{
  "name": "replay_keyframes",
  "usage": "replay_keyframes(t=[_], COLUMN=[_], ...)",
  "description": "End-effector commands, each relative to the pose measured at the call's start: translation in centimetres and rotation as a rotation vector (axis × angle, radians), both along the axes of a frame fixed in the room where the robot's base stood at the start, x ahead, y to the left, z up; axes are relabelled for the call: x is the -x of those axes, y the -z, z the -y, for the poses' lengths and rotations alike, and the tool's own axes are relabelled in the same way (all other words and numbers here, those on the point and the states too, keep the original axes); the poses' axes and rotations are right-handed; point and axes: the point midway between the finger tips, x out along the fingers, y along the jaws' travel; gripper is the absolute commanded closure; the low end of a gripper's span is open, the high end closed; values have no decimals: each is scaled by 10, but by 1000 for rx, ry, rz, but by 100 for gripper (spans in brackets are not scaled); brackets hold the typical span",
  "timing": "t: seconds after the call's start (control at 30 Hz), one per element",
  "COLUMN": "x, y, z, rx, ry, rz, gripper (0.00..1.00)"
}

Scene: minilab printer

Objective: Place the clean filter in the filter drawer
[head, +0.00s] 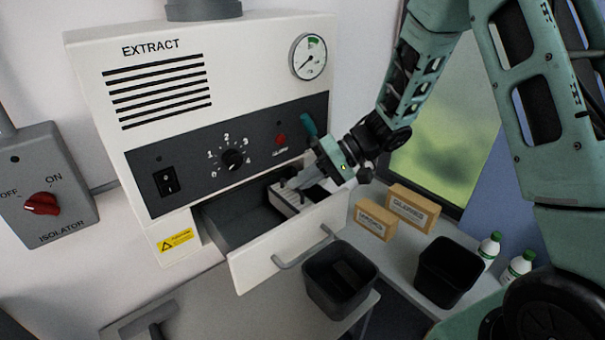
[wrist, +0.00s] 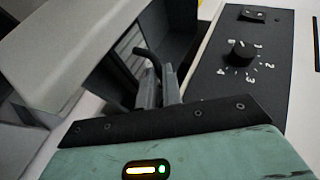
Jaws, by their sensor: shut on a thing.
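The filter drawer (head: 262,258) is pulled out of the white extract unit, and its grey inside shows empty on the left. A white filter (head: 287,205) with dark parts on top is at the right part of the drawer, within its outline in the head view. Whether it rests on the drawer floor I cannot tell. My gripper (head: 298,184) is above it, shut on its dark handle. In the wrist view my gripper (wrist: 160,94) has its fingers around the curved black handle (wrist: 147,58). The filter's body is partly hidden there.
The control panel (head: 228,155) is close behind my gripper. Two black bins (head: 340,282) (head: 447,270) stand in front and to the right. Two cardboard boxes (head: 374,222) (head: 411,207) and white bottles (head: 517,268) are on the right. A red isolator switch (head: 41,204) is on the left wall.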

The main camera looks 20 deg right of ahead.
Motion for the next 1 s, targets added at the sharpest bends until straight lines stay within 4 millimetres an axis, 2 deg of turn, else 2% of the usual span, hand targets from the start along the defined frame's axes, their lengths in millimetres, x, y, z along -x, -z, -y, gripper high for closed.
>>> replay_keyframes(t=[0.1,0.47,0.53,0.87,1.0], x=[0,0,0,0,1], y=[11,14,14,13,6], z=[0,0,0,0,13], rx=[-1,-2,-1,-1,-1], ry=[1,1,1,0,3], rz=[1,4,6,6,9], gripper=[100,100,84,84,84])
